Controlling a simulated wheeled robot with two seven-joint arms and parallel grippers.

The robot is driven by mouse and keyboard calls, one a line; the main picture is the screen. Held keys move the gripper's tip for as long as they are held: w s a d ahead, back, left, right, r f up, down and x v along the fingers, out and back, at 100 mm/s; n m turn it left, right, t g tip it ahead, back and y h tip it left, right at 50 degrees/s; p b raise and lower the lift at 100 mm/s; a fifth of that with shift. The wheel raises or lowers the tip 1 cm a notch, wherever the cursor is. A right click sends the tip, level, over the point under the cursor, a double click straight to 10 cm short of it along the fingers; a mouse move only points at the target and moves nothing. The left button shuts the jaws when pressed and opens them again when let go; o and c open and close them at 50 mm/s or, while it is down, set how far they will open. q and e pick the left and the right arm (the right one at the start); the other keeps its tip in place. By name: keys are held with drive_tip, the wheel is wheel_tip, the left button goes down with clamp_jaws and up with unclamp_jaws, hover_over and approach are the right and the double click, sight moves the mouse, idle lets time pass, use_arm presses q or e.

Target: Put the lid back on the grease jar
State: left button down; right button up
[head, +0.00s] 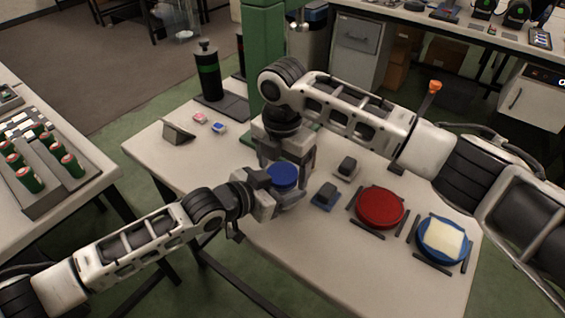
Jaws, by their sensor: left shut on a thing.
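A round blue-topped piece (283,174), which looks like the grease jar with its lid or the lid alone, is near the middle of the table. My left gripper (279,199) comes in from the left and is shut on the jar at its side; the jar body is mostly hidden by the fingers. My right gripper (286,160) points down from above, its fingers apart on either side of the blue top. I cannot tell whether those fingers touch it or where lid and jar meet.
A red round piece (380,206) and a blue dish with a pale square (440,240) lie right, among dark strips. Small dark blocks (326,194) (347,167) stand nearby. The front table area is clear.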

drive_tip(key=c, duration=1)
drive_tip(key=shift+c, duration=0.2)
drive_tip(key=m, duration=0.4)
drive_tip(key=shift+a, duration=0.1)
drive_tip(key=m, duration=0.5)
drive_tip(key=shift+m, duration=0.4)
drive_tip(key=o, duration=1.1)
